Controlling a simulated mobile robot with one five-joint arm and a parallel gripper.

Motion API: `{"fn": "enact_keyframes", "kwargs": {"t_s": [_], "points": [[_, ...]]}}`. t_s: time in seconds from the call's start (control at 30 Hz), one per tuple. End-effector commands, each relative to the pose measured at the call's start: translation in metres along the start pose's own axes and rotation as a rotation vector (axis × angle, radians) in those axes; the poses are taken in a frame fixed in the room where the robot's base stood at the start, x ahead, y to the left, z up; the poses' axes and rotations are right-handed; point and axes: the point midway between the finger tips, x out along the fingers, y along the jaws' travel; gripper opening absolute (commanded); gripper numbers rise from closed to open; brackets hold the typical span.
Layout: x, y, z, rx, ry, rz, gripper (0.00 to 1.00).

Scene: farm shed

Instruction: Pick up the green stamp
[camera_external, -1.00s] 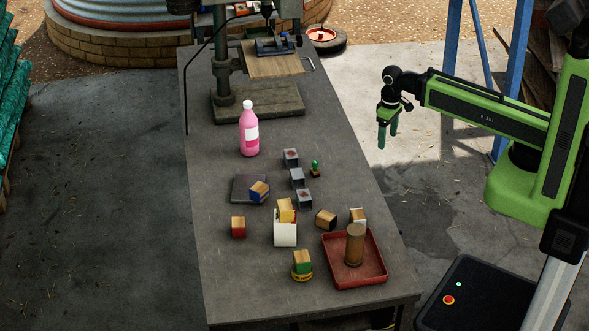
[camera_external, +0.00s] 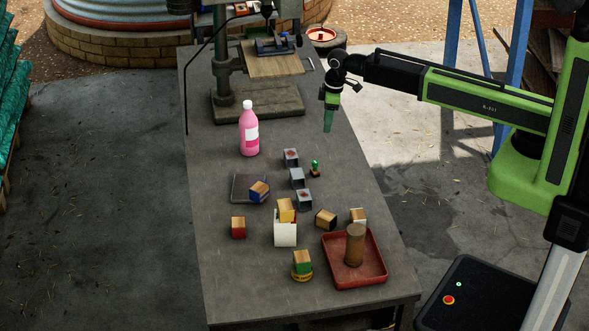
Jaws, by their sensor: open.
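The green stamp (camera_external: 315,168) is a small piece with a green knob and a dark base. It stands upright on the grey table (camera_external: 230,290), just right of a row of grey blocks. My gripper (camera_external: 328,128) has green fingers that point down. It hangs above the table's right side, farther back than the stamp and apart from it. It is open and holds nothing; from this side its fingers overlap in the picture.
Grey blocks (camera_external: 297,177) stand close left of the stamp. A pink bottle (camera_external: 249,132) stands farther left, and a drill press (camera_external: 257,104) is at the back.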

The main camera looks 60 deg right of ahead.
Motion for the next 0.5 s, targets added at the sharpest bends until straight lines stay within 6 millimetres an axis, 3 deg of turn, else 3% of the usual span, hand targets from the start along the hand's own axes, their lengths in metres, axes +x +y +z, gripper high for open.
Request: {"fn": "enact_keyframes", "kwargs": {"t_s": [0.03,0.1,0.23,0.37,0.5], "points": [[-0.016,-0.011,-0.021,-0.023,0.000,-0.004,0.47],[-0.020,-0.026,-0.022,-0.041,-0.001,-0.006,0.47],[-0.017,-0.032,-0.022,-0.048,-0.001,-0.007,0.47],[-0.008,-0.031,-0.021,-0.046,-0.001,-0.007,0.47],[0.015,-0.031,-0.021,-0.046,-0.001,-0.007,0.47]]}}
